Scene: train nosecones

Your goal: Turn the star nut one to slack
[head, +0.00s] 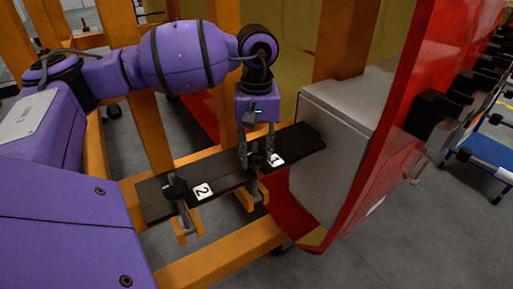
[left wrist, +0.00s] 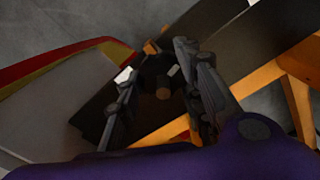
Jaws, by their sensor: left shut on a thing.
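Star nut one is a dark knob (head: 257,161) on a black bar (head: 222,172), beside a white label marked 1 (head: 277,159). My left gripper (head: 257,158) points down with its fingers on either side of that nut and is shut on it. In the left wrist view the dark nut (left wrist: 156,72) sits between the two fingers, with a brown stud end (left wrist: 163,93) at its middle. A second star nut (head: 176,190) stands on the bar farther left, by a label marked 2 (head: 202,191). My right gripper is not in view.
Orange frame beams (head: 222,258) surround the bar. A grey box (head: 345,125) and a red curved nosecone shell (head: 400,110) stand close on the right. A blue trolley (head: 480,165) is at the far right. Grey floor shows between the beams.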

